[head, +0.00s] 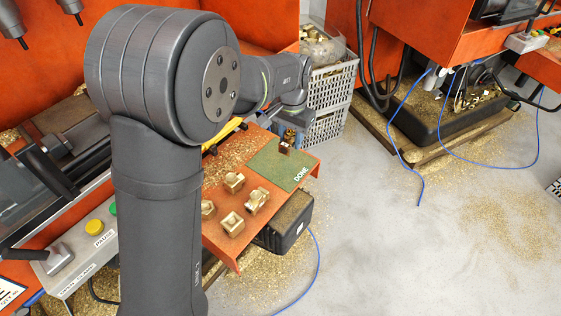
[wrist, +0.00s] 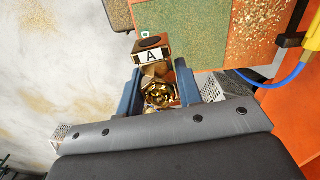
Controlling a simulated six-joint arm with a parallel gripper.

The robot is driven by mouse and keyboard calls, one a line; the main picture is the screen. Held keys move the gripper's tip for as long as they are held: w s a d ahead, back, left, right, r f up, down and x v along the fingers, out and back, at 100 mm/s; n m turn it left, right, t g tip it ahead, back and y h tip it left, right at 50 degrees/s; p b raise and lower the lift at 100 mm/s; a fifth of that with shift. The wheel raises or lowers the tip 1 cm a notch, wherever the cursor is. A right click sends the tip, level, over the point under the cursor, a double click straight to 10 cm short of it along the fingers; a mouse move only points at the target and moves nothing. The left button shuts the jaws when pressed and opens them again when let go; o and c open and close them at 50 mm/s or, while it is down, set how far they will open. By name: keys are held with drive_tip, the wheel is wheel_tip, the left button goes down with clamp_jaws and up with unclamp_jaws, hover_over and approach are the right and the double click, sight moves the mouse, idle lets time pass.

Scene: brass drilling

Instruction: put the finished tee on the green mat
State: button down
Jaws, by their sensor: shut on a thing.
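A dark brown, block-like piece marked A, apparently the tee (wrist: 149,42), shows between my gripper's (wrist: 158,66) blue fingertips in the wrist view. In the head view the tee (head: 285,147) shows small and dark, below my gripper (head: 287,135) and over the far right part of the green mat (head: 277,169). The mat (wrist: 190,32) also fills the upper middle of the wrist view. My gripper is shut on the tee. I cannot tell whether the tee touches the mat.
Several brass fittings (head: 257,199) stand on the orange table (head: 217,232) near the mat. Grey crates (head: 332,88) with brass pieces stand behind. A dark bin (head: 290,222) of chips sits below the table edge. A blue hose (head: 318,262) lies on the open floor at right.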

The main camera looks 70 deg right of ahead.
drive_tip(key=s+f+m, duration=0.1)
drive_tip(key=s, duration=0.2)
hover_over(274, 158)
wheel_tip(274, 158, down, 8)
drive_tip(key=shift+d+r, duration=0.1)
drive_tip(key=shift+r, duration=0.15)
drive_tip(key=shift+f, duration=1.95)
drive_tip(key=c, duration=1)
unclamp_jaws()
drive_tip(key=shift+f, duration=0.2)
drive_tip(key=shift+r, duration=0.1)
